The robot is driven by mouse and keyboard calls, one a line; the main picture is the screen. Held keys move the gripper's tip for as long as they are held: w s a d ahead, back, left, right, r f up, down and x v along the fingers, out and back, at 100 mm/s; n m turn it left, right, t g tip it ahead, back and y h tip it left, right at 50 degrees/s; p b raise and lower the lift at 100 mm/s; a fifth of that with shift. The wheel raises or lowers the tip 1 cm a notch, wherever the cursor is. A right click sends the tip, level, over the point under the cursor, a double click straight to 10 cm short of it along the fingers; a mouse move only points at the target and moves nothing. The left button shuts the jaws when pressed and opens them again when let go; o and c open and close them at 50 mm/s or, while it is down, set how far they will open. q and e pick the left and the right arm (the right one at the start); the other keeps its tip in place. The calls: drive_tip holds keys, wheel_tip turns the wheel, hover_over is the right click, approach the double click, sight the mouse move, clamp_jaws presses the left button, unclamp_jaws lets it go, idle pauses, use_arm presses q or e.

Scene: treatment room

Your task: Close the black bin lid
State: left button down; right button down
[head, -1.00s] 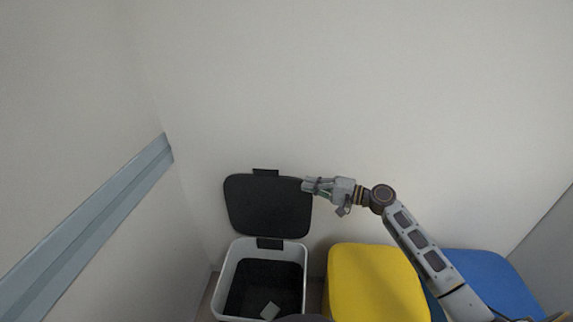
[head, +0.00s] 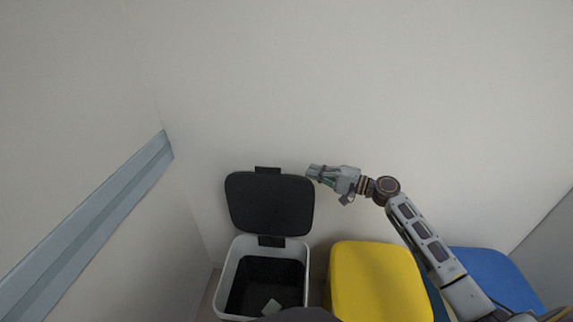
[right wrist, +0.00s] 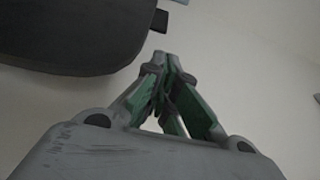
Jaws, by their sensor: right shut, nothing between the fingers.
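The black lid (head: 268,204) stands raised and open at the back of its white-rimmed bin (head: 230,262), close to the wall. Its dark inside is open to view, with a small pale piece in it. My right gripper (head: 311,171) is shut and empty at the lid's upper right edge. In the right wrist view the shut fingertips (right wrist: 165,56) point past the edge of the black lid (right wrist: 80,30), which fills the upper left. A small gap shows between fingers and lid there. My left gripper is not in view.
A yellow-lidded bin (head: 375,283) stands right of the open bin, under my right arm. A blue-lidded bin (head: 496,277) is further right. The wall is close behind, and a blue-grey rail (head: 100,215) runs along the left wall.

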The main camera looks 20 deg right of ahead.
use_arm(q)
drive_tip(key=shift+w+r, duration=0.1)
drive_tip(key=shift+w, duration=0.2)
use_arm(e)
drive_tip(key=shift+w+a, duration=0.1)
drive_tip(key=shift+x, duration=2.6)
drive_tip(key=shift+b+x, duration=0.3)
drive_tip(key=shift+x, duration=1.45)
drive_tip(key=shift+w+a, duration=0.3)
drive_tip(key=shift+a, duration=0.05)
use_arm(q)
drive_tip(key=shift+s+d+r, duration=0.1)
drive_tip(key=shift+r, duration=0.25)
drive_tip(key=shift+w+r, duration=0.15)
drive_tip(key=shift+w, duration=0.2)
use_arm(e)
drive_tip(key=shift+a, duration=0.1)
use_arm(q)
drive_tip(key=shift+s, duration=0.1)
